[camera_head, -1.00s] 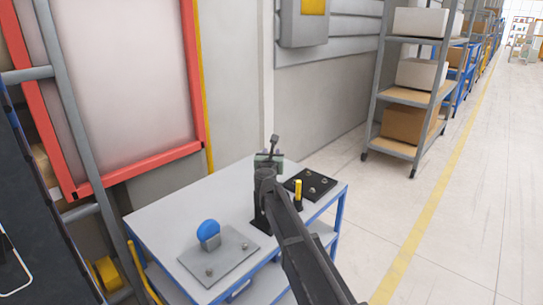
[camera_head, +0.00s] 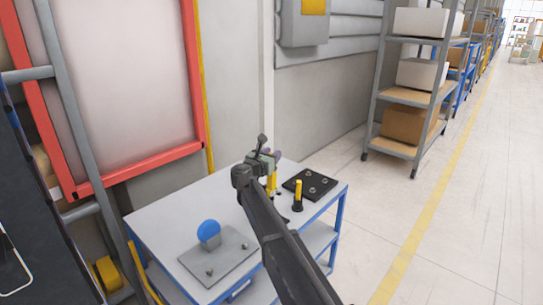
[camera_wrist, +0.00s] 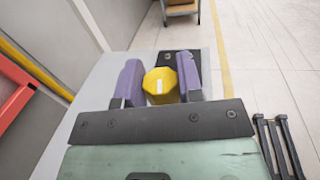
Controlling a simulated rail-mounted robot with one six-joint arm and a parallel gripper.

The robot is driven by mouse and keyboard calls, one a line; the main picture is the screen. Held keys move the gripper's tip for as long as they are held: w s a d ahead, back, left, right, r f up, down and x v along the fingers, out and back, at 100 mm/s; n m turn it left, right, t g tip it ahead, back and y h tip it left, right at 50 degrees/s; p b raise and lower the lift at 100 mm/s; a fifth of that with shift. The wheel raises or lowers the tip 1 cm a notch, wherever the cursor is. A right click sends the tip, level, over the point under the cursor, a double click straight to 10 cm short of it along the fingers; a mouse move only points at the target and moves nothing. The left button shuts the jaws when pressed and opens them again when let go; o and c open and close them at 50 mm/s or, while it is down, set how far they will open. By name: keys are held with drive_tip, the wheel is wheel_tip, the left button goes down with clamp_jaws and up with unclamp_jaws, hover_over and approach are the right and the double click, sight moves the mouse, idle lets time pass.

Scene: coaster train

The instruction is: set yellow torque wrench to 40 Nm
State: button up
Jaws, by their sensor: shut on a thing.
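A yellow part with a black lower end (camera_head: 271,183), apparently the torque wrench, stands upright at the back of the grey-topped bench, directly below my gripper (camera_head: 271,163). In the wrist view, my gripper's purple fingers (camera_wrist: 158,78) are shut on its yellow faceted end (camera_wrist: 160,86), which bears a white mark. Another upright piece, yellow on top and black below (camera_head: 298,195), stands just right of my gripper. No scale or number is readable.
The bench (camera_head: 160,218) also carries a blue disc (camera_head: 208,230) on a grey plate (camera_head: 235,258) at the front left and a black plate with several studs (camera_head: 311,184) at the back right. A wall stands behind; open floor lies to the right.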

drive_tip(key=o, duration=0.9)
drive_tip(key=v, duration=1)
drive_tip(key=shift+s+a, duration=0.1)
drive_tip(key=shift+s, duration=0.3)
